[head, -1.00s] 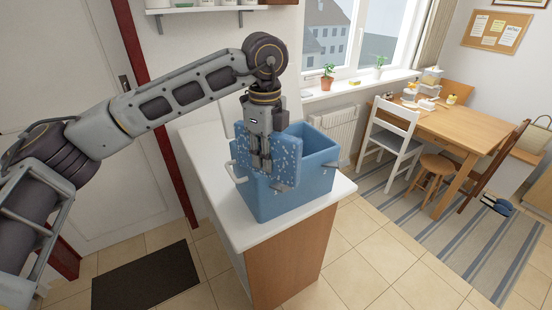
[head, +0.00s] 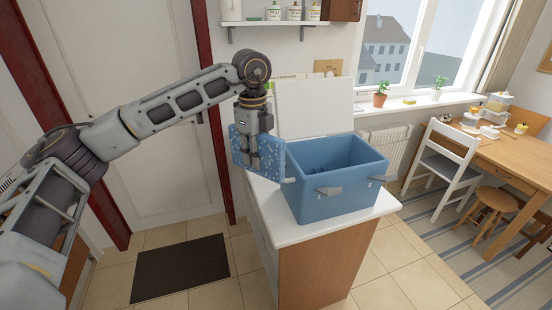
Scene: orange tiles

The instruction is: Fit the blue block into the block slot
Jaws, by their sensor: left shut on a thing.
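The blue block (head: 274,158) is a flat, upright slab with white specks. My left gripper (head: 252,163) is shut on it, with the fingers covering its middle. It is held at the left side of an open blue box (head: 335,199); in the picture its right edge meets the box's left corner, and I cannot tell if they touch. The box stands on the white counter, its white lid (head: 314,108) raised behind it. Darker parts show inside the box, but I cannot make out the block slot. My right gripper is not in view.
The white countertop (head: 265,205) has little bare room around the box. A shelf with jars (head: 275,12) hangs on the wall behind. A dark mat (head: 180,268) lies on the tiles at left. A white chair (head: 447,160) and table stand at right.

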